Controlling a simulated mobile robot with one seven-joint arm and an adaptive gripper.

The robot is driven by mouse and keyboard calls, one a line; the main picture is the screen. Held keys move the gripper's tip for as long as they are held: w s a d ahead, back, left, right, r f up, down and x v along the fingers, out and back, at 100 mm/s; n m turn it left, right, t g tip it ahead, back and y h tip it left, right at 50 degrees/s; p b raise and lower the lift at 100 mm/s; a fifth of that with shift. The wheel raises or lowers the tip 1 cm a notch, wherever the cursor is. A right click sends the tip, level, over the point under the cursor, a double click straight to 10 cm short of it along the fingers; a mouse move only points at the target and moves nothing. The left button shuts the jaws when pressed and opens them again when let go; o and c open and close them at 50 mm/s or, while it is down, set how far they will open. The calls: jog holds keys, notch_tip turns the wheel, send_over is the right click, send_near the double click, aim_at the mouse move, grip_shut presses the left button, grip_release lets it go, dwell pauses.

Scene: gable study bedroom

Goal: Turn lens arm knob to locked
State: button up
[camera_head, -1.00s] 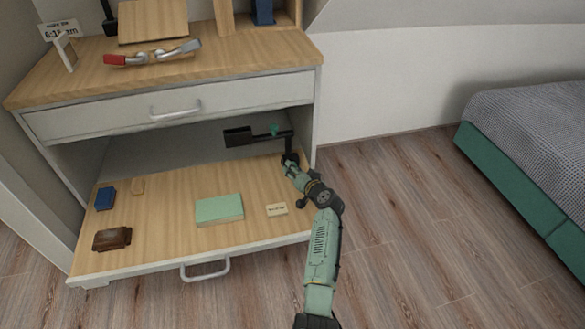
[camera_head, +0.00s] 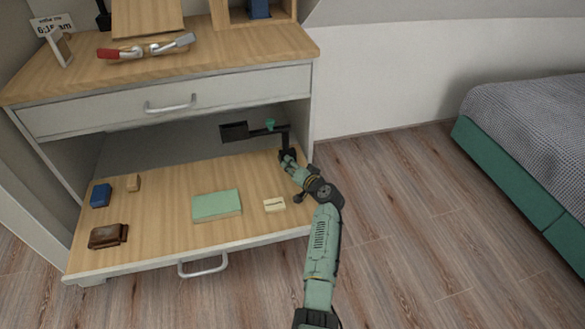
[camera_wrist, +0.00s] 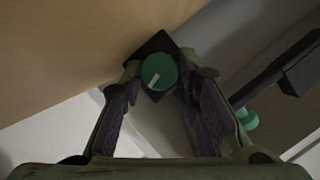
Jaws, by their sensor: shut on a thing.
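The black lens arm (camera_head: 286,138) stands at the back right of the pulled-out wooden shelf, with a dark rectangular head (camera_head: 234,131) at its left end and a small green part (camera_head: 270,124) on top. In the wrist view a round green knob (camera_wrist: 158,72) with a short white pointer line sits on a black block (camera_wrist: 153,44). The pointer slants down and left in that picture. My gripper (camera_wrist: 157,82) has its fingers on both sides of this knob and is shut on it. In the head view my gripper (camera_head: 287,158) is at the foot of the post, hiding the knob.
On the shelf (camera_head: 165,205) lie a green book (camera_head: 217,205), a small card (camera_head: 274,205), a brown wallet-like thing (camera_head: 108,236), a blue block (camera_head: 101,195) and a small wooden block (camera_head: 133,182). The cabinet's closed drawer (camera_head: 165,105) is above. Open floor lies to the right.

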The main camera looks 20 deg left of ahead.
jog(key=shift+w+d+f+m+y+b, duration=0.1)
jog(key=shift+f+m+y+b, duration=0.35)
jog(key=shift+m+b, duration=0.45)
jog(key=shift+r+m+y+b, duration=0.25)
jog(key=shift+r+m+b, duration=0.05)
jog(key=shift+r+b, duration=0.05)
jog(key=o, duration=0.9)
jog(key=shift+c, duration=0.2)
